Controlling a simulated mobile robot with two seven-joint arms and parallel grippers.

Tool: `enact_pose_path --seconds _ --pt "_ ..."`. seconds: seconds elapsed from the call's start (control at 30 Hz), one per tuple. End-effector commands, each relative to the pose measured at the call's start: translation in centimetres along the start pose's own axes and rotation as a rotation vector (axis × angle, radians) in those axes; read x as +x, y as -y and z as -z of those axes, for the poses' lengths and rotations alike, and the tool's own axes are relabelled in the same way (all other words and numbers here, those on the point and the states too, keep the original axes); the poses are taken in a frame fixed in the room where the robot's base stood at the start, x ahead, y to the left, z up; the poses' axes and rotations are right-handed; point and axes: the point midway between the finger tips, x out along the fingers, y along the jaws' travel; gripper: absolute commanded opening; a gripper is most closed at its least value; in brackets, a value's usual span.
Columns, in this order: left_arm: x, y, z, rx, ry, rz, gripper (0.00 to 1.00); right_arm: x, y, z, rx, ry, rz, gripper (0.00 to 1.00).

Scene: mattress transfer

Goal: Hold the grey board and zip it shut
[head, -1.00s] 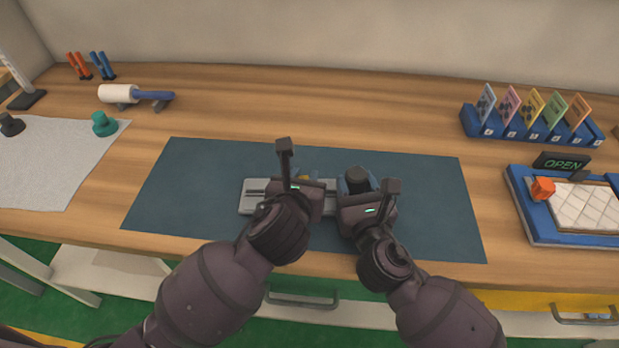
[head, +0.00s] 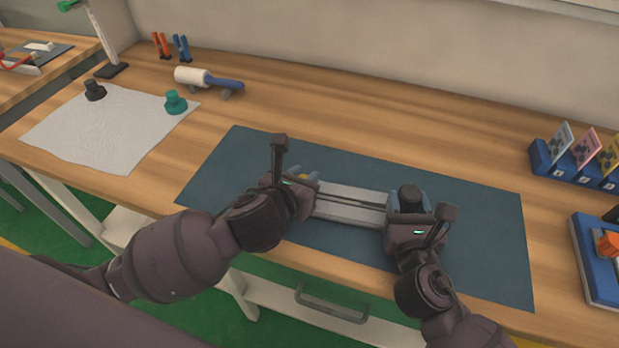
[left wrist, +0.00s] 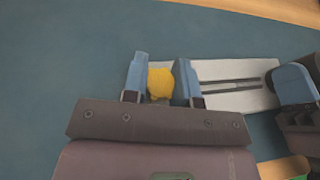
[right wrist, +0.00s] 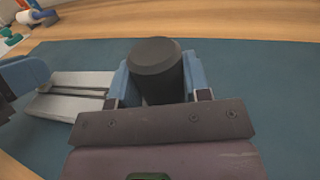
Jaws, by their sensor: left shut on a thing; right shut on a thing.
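The grey board (head: 350,203) lies on the dark blue mat, with a dark zip line along its length. My left gripper (head: 303,180) is at the board's left end, shut on a yellow zip pull (left wrist: 160,82) between its blue fingers. My right gripper (head: 408,205) is at the board's right end, shut on a black knob (right wrist: 155,68). The board also shows in the left wrist view (left wrist: 235,98) and, partly hidden, in the right wrist view (right wrist: 75,95). The grippers cover both board ends in the head view.
The mat (head: 480,240) has free room around the board. A grey cloth (head: 105,130) with dark and green knobs lies left. A roller (head: 205,78) rests behind it. A blue card rack (head: 565,165) and a blue tray (head: 597,265) stand at right.

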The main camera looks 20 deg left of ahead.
Motion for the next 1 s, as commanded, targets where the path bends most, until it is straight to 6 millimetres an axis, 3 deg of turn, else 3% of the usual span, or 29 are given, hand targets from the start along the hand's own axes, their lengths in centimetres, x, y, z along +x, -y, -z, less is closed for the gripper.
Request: enact_pose_path --seconds 0.17,0.2,0.37,0.7,1.0 --pt "0.1 -0.3 0.1 0.002 -0.002 -0.010 0.00 0.1 0.3 -0.1 -0.001 0.002 0.007 0.08" --pt "0.1 -0.3 0.1 0.002 -0.002 -0.011 0.31 0.1 0.3 -0.1 -0.001 0.002 0.007 0.08" --pt "0.1 -0.3 0.0 0.002 -0.002 -0.009 0.53 0.1 0.3 -0.1 -0.001 0.002 0.007 0.08" --pt "-0.4 -0.2 0.0 0.002 -0.001 -0.006 0.53 0.0 0.2 -0.1 0.000 0.002 0.004 0.08" --pt "-4.6 -0.1 0.1 0.002 -0.002 -0.005 0.53 0.0 0.1 -0.1 0.000 0.002 0.003 0.08"
